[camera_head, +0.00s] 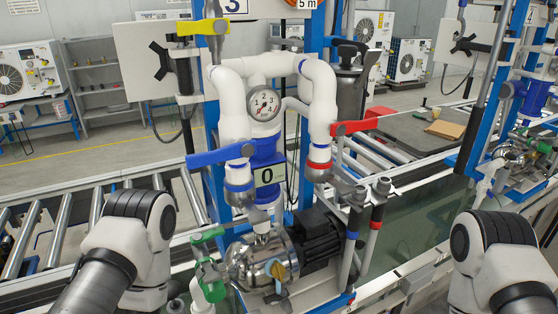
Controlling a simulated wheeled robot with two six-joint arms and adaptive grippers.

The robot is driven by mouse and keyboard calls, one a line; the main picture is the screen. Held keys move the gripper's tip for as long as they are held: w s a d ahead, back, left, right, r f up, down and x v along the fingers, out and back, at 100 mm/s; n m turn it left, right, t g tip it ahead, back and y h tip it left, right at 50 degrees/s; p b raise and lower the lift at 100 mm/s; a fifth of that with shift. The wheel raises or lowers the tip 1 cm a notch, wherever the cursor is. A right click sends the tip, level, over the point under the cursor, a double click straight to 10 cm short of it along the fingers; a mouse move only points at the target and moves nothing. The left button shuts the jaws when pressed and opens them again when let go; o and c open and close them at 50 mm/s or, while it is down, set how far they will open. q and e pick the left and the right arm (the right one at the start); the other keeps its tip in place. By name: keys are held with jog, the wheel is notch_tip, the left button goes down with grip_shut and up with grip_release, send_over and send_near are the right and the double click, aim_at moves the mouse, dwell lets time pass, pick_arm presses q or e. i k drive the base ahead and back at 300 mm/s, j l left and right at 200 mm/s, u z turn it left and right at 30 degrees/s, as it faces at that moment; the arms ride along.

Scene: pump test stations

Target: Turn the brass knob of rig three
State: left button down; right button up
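The rig under the partly cut-off sign with a 3 (235,6) stands in the middle, with white pipes, a round pressure gauge (264,104) and a plate marked 0 (267,176). At its foot is a shiny metal pump (252,257) with a black motor (318,240). A small yellowish, brass-looking knob (276,268) sits on the front of the pump. Parts of both my arms show at the lower left and lower right, apart from the rig. Neither gripper can be seen.
Around the rig are a blue lever (220,154), a red lever (350,128), a yellow lever (202,27) and green valve handles (208,275) left of the pump. A roller conveyor (48,234) runs at left. A similar station (525,160) stands at right.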

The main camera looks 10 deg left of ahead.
aim_at(277, 270)
jog(key=k+j, duration=0.15)
jog(key=k, duration=0.45)
jog(key=k+j+u, duration=0.1)
jog(key=k, duration=0.55)
